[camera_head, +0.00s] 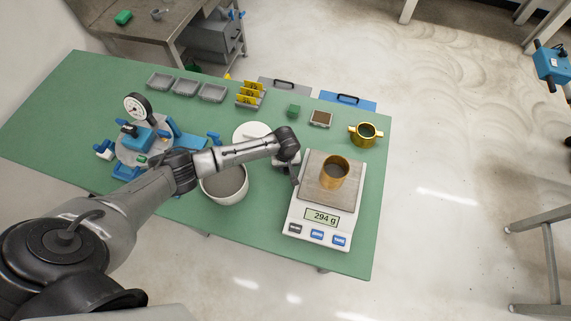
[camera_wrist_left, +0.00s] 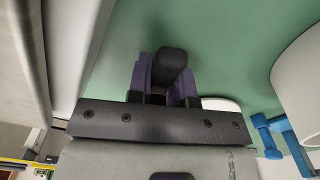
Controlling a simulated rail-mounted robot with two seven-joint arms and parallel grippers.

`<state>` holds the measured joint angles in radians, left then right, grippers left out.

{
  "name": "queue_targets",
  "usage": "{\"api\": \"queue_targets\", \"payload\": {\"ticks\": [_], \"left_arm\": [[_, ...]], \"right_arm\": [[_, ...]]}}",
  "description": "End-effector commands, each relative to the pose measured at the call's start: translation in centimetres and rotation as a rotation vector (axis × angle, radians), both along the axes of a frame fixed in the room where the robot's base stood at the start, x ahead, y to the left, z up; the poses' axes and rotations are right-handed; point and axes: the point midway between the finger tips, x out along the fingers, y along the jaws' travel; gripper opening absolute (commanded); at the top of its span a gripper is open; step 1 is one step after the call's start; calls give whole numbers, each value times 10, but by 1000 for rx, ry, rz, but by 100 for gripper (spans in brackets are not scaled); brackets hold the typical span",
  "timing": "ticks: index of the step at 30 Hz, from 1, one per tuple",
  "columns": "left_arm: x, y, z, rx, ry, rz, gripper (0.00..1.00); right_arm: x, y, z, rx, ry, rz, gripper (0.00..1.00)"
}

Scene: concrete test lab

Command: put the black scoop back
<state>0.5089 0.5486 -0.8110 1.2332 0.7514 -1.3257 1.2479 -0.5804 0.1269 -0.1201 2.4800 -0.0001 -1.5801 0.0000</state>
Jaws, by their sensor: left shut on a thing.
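My left gripper (camera_head: 292,168) is over the green table, between the white bowl and the scale. In the left wrist view, the left gripper (camera_wrist_left: 165,85) is shut on the black scoop (camera_wrist_left: 174,66), whose rounded dark end shows between the fingers. The rest of the scoop is hidden by the gripper, and in the head view I cannot make it out clearly. The white bowl (camera_head: 226,190) with grey contents stands left of the gripper. The scale (camera_head: 318,222) reads 294 g and bears a brass cup (camera_head: 334,170). My right gripper is not in view.
A white round lid or plate (camera_head: 248,129) lies behind the forearm. A dial gauge device (camera_head: 137,106) stands left.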

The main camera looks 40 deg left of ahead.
Motion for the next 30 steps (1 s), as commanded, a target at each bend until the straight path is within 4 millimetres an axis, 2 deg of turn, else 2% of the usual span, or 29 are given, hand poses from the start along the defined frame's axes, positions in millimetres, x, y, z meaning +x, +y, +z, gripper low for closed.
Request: {"api": "queue_targets", "payload": {"ticks": [11, 12, 21, 30], "left_arm": [[0, 0, -6, -1, -1, 0, 0], [0, 0, -6, -1, -1, 0, 21], [0, 0, -6, -1, -1, 0, 49], [0, 0, -4, 0, 0, 0, 49]], "right_arm": [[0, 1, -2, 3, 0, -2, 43], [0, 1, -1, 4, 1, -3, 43], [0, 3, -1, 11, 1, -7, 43], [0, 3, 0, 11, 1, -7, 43]]}}
